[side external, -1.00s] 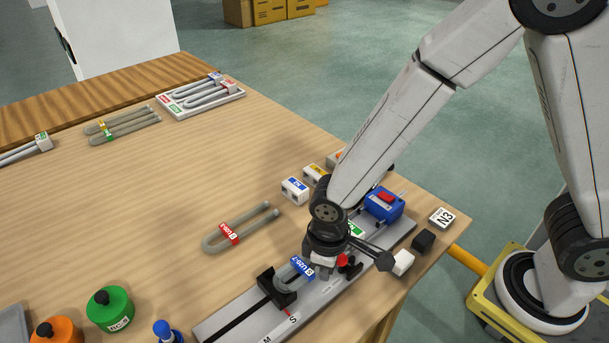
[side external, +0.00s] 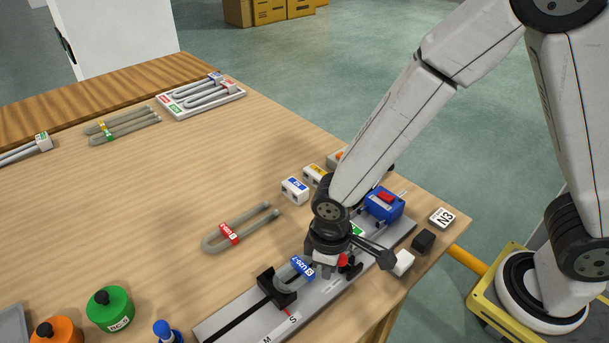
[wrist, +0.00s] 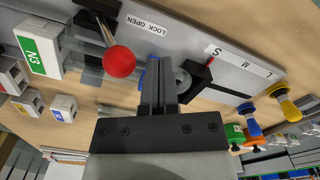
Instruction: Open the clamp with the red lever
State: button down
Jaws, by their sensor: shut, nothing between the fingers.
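The clamp's red ball lever (wrist: 119,61) stands on a metal rod from a black clamp body (wrist: 97,14), just left of my fingers in the wrist view. A "LOCK OPEN" label (wrist: 148,22) lies beside it on the grey rail. In the side view the red ball (side external: 343,260) shows partly behind my gripper (side external: 326,264). My gripper (wrist: 158,68) is shut and empty, its fingers together beside the ball. I cannot tell whether they touch it. A blue-labelled U-tube (side external: 302,268) sits in the fixture, partly hidden by my fingers in the wrist view.
A black sliding stop (side external: 277,285) stands on the grey rail (side external: 240,322) near the S mark. A blue unit (side external: 384,204) is at the rail's far end. A red-labelled U-tube (side external: 229,233) lies left of the rail. White blocks (side external: 295,190) stand close behind.

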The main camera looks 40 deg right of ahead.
aim_at(344, 254)
jog(key=shift+d, duration=0.85)
jog(key=shift+s+d+r, duration=0.1)
jog(key=shift+d+r, duration=0.2)
jog(key=shift+d, duration=0.4)
jog(key=shift+r, duration=0.15)
dwell(0.3)
jog(key=shift+d, duration=0.2)
jog(key=shift+d+r, duration=0.1)
jog(key=shift+d, duration=1.15)
jog(key=shift+a, duration=0.25)
jog(key=shift+a, duration=0.35)
